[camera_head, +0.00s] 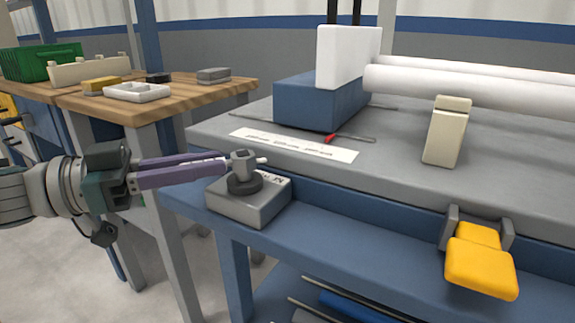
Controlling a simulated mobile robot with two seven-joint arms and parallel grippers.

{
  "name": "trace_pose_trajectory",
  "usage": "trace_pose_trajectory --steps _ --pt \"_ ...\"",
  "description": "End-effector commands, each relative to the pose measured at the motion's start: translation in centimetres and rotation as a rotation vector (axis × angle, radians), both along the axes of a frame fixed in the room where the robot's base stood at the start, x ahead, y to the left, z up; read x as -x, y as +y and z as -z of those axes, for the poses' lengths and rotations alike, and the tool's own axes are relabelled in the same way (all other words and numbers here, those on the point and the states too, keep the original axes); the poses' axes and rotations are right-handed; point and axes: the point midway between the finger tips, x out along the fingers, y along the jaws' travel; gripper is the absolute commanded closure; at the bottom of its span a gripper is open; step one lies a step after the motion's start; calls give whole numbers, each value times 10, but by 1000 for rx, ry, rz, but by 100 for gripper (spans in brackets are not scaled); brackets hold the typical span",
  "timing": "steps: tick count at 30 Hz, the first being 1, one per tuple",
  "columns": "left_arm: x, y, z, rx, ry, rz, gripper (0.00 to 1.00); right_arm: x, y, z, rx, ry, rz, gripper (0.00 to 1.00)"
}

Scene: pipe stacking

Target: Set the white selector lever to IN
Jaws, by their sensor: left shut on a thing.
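The selector is a grey box (252,205) on the front edge of the blue bench frame, with a dark round collar (244,184) and a grey hub on top. A small white lever tip (262,160) sticks out to the right of the hub. My left gripper (232,164) reaches in from the left, with its long purple fingers at the hub, shut on the selector lever. The fingers hide most of the lever. Dark lettering on the box top is partly covered and too small to read. My right gripper is not in view.
A yellow pedal-like paddle (482,268) sits on the bench front at right. A cream block (447,132) stands on the grey bench top (395,165). White pipes (470,84) lie behind it, near a blue block (318,102). A wooden table (130,103) stands at left.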

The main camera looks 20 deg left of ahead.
Motion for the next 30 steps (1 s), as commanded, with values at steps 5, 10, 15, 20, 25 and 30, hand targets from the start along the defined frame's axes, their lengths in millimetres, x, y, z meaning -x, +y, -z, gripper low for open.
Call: trace_pose_trajectory --steps 5,10,15,20,25,30 --pt "2 6 1 -2 1 9 100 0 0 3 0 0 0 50" --pt "2 6 1 -1 2 12 100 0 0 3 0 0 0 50" --pt "2 5 1 -2 2 12 100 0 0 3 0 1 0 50" --pt "2 5 1 -2 1 12 65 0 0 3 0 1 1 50" --pt "2 5 1 -2 1 12 51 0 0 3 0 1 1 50" --pt "2 5 0 -1 1 12 51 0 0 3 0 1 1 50"
